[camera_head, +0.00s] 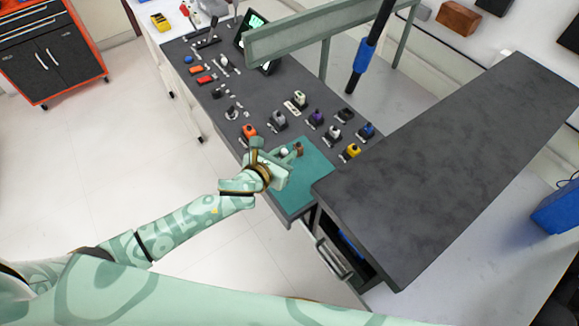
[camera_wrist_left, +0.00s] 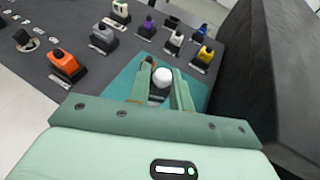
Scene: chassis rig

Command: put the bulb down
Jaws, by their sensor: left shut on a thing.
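The white round bulb (camera_wrist_left: 162,77) sits between the two fingers of my left gripper (camera_wrist_left: 164,88) in the left wrist view. In the head view, my left gripper (camera_head: 292,152) is over the teal mat (camera_head: 306,180), and the bulb (camera_head: 284,152) is a small white spot beside a finger. The gripper is shut on the bulb. The mat also shows behind the fingers in the left wrist view (camera_wrist_left: 122,84). Whether the bulb touches the mat is hard to tell. My right gripper is out of view.
Several coloured connectors stand on the dark bench beyond the mat, including an orange one (camera_head: 249,131), a yellow one (camera_head: 351,151) and a blue one (camera_head: 367,129). A raised dark worktop (camera_head: 450,165) borders the mat on the right. The mat's front part is clear.

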